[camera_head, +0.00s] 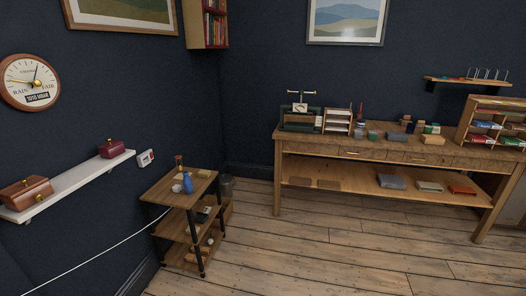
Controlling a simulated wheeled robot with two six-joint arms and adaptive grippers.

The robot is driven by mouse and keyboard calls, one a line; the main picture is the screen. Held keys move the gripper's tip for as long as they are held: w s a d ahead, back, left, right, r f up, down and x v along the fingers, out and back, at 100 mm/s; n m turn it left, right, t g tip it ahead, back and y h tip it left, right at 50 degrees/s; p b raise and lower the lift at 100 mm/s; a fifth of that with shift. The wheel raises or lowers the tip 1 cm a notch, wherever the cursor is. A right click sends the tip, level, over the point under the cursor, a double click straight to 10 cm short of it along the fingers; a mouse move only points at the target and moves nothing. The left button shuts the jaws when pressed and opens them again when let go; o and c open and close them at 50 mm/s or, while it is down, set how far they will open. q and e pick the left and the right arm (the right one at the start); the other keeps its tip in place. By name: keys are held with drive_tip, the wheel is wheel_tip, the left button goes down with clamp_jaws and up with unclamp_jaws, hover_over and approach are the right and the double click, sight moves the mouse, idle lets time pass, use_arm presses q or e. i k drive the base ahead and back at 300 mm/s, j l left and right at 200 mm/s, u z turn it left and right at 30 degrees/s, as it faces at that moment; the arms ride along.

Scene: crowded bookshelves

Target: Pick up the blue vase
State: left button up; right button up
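A small blue vase (188,183) stands upright on the top of a wooden side table (165,190) in the left middle of the head view. A small white item (177,188) lies just left of the vase. A small brown item (179,162) stands behind it near the table's back edge. Neither of my grippers shows in this view.
A white wall shelf (75,185) with two boxes is left of the side table. A long workbench (350,148) with many items stands against the back wall. The wooden floor (320,250) in front is clear.

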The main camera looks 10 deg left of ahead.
sight(187, 185)
drive_tip(key=i+u, duration=0.4)
drive_tip(key=i, duration=0.15)
drive_tip(key=i+u, duration=0.4)
drive_tip(key=i, duration=0.15)
drive_tip(key=i+l+u, duration=0.35)
drive_tip(key=i, duration=0.15)
drive_tip(key=i+j+u, duration=0.3)
drive_tip(key=i, duration=0.45)
drive_tip(key=i+u, duration=0.25)
drive_tip(key=i, duration=0.45)
